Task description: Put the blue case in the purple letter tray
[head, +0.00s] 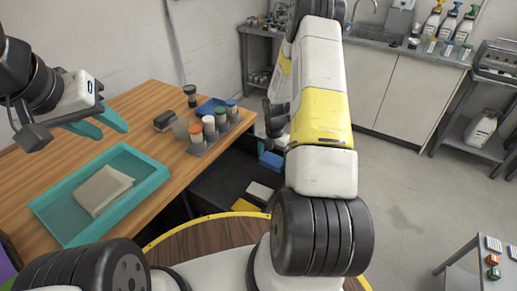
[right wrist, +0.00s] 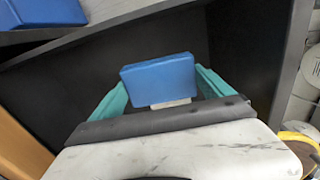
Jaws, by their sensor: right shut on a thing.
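The blue case (right wrist: 160,79) is between the two teal fingers of my right gripper (right wrist: 162,88) in the right wrist view. The gripper is shut on it. In the head view the blue case (head: 271,160) shows low beside my right forearm, off the table's right side; the arm hides part of the hand. A purple thing (head: 5,268) shows only as a sliver at the lower left corner of the head view; it may be the purple letter tray, mostly out of frame. My left gripper (head: 108,125) is open and empty above the table's left part.
A teal tray (head: 52,209) with a beige folded cloth lies on the wooden table (head: 150,106). Behind it stand a rack of capped jars (head: 208,130), a dark stapler-like object (head: 165,120) and another blue object (head: 210,105). A dark shelf space (head: 215,185) lies under the table.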

